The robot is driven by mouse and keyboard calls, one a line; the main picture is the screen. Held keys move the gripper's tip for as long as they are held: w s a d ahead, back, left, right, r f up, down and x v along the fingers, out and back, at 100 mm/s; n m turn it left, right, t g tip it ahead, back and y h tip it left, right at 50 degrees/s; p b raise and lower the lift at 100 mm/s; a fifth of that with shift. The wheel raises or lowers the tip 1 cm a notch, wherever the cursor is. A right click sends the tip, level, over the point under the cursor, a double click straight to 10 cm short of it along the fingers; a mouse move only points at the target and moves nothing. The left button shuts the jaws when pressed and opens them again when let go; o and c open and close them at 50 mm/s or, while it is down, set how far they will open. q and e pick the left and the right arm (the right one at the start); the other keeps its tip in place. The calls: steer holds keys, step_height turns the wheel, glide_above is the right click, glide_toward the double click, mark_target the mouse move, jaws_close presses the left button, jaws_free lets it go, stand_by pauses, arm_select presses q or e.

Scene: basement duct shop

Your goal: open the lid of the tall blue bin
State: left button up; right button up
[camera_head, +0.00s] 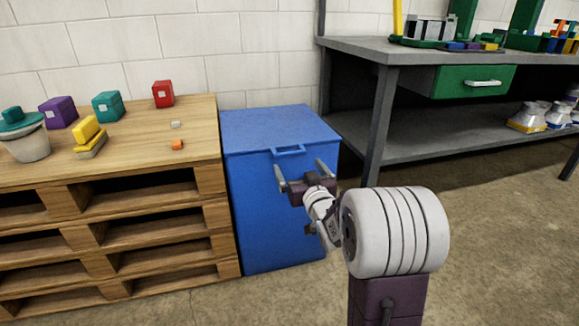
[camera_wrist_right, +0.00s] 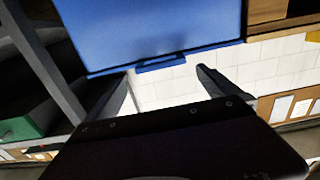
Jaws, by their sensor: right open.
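The tall blue bin (camera_head: 275,215) stands between the pallet stack and the workbench. Its lid (camera_head: 270,128) is shut, with a blue handle (camera_head: 289,150) at the middle of the front edge. My right gripper (camera_head: 301,172) is open and empty in front of the bin, its fingers spread a little below the handle in the head view. In the right wrist view the bin (camera_wrist_right: 150,28) fills the top, and the handle (camera_wrist_right: 160,63) lies beyond and between the open fingers (camera_wrist_right: 167,83), apart from them. My left gripper is not in view.
A wooden pallet stack (camera_head: 120,180) stands close against the bin's left side, bearing several coloured blocks and a pot (camera_head: 24,140). A grey workbench (camera_head: 375,52) with a green drawer (camera_head: 470,82) is to the right. A white block wall (camera_head: 180,45) is behind. The floor at the right is clear.

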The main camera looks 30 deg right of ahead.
mark_target(291, 154)
steer(key=x, duration=0.8)
steer(key=shift+w+a+f, duration=0.1)
steer(key=shift+w, duration=0.4)
